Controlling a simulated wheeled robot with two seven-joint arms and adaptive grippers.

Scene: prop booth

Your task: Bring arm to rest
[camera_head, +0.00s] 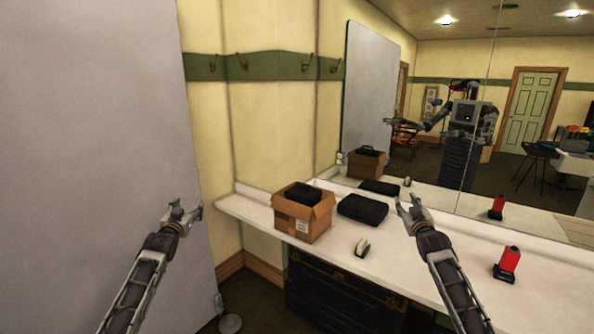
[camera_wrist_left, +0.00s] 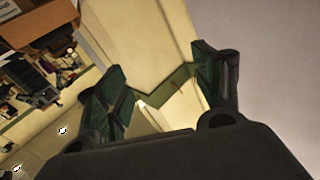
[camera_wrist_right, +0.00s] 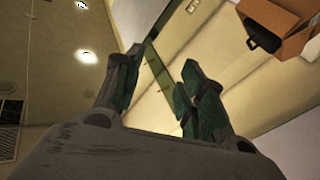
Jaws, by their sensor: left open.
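My left gripper (camera_head: 188,208) is raised in front of the large grey panel at the left, open and empty. In the left wrist view its two fingers (camera_wrist_left: 162,80) stand wide apart with nothing between them. My right gripper (camera_head: 408,203) is raised in front of the counter and mirror, to the right of the black case. In the right wrist view its fingers (camera_wrist_right: 158,78) are apart and hold nothing. Neither gripper appears to touch anything.
A white counter (camera_head: 415,283) bears an open cardboard box (camera_head: 302,220) with a black item (camera_head: 298,194) inside, a black case (camera_head: 363,208), a small pale object (camera_head: 362,247) and a red-and-black item (camera_head: 508,262). The grey panel (camera_head: 95,130) stands close at left; a mirror (camera_head: 440,150) backs the counter.

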